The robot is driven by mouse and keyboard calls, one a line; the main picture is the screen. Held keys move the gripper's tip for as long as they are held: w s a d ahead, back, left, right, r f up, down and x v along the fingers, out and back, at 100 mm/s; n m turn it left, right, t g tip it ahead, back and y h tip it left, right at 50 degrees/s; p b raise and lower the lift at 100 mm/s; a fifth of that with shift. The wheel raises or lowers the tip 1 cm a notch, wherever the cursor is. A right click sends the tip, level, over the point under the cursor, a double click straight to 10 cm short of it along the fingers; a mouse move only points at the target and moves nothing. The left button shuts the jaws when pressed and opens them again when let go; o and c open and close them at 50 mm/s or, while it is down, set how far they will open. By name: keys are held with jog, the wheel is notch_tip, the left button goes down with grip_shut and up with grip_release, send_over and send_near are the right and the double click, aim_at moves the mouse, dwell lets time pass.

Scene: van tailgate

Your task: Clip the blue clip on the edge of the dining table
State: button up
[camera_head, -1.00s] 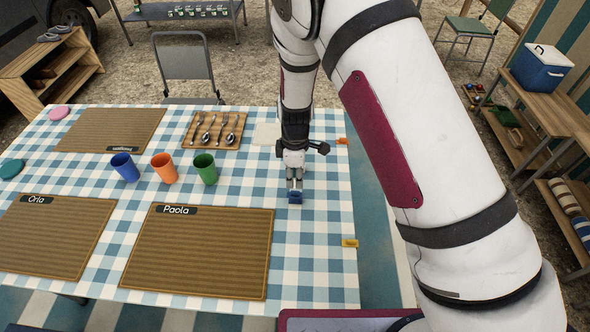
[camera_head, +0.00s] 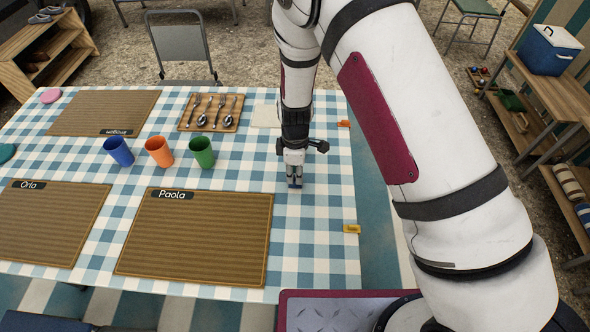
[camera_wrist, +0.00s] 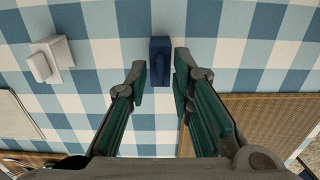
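The blue clip (camera_wrist: 161,62) is a small dark blue block on the blue-and-white checked dining table (camera_head: 325,250). It is a little in from the table's right edge in the head view. My gripper (camera_head: 294,184) points down over that spot, and the clip is hard to tell from the fingertips there. In the wrist view my gripper (camera_wrist: 160,70) is open. Its fingertips stand on either side of the clip, with a visible gap on each side. An orange clip (camera_head: 344,123) and a yellow clip (camera_head: 351,229) sit on the table's right edge.
The Paola placemat (camera_head: 195,240), several cups and the cutlery tray (camera_head: 211,113) lie left of my gripper. A pale grey object (camera_wrist: 50,60) shows left of the clip in the wrist view. The tabletop between my gripper and the right edge looks mostly free.

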grip_shut()
jog(key=shift+r+p, duration=0.85)
jog(key=shift+r, duration=1.65)
